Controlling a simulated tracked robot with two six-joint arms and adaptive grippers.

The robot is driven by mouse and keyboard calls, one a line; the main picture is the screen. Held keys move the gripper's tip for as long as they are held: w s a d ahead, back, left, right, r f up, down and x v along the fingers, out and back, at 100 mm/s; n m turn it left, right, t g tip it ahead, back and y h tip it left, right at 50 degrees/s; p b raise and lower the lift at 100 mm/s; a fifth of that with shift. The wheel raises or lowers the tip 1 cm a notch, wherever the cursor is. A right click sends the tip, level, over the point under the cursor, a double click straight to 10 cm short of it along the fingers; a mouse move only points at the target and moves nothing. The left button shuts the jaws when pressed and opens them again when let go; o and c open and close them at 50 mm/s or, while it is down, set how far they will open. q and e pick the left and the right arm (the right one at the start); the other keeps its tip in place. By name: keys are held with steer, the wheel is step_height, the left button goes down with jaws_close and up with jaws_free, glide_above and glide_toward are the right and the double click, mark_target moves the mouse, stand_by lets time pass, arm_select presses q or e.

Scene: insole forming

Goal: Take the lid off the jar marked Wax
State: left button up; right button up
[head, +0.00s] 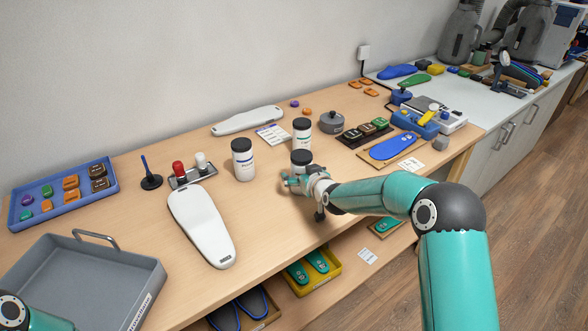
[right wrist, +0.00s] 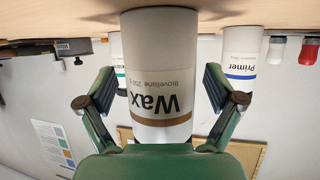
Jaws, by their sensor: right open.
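The jar marked Wax (right wrist: 160,85) is white with a brown stripe and fills the middle of the right wrist view, upside down in that picture. In the head view the jar with a black lid (head: 302,156) right behind my right gripper (head: 303,183) seems to be this one, upright on the bench. My right gripper is open, and in the right wrist view its fingers (right wrist: 158,92) lie to either side of the jar with gaps. The lid is hidden there behind the green gripper body. My left gripper is out of view.
The Primer jar (head: 243,160) stands to the left, with another black-lidded jar (head: 302,133) behind. A grey lidded pot (head: 332,122) is to the right. The bench is clear just left of the gripper.

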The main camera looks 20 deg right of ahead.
steer(key=shift+s+d+r, duration=0.1)
steer(key=shift+d, duration=0.05)
steer(key=shift+c, duration=0.4)
steer(key=c, duration=1.4)
steer(key=shift+r, duration=0.1)
steer(key=shift+c, duration=0.2)
step_height(320, 180, up, 20)
steer(key=p, duration=1.2)
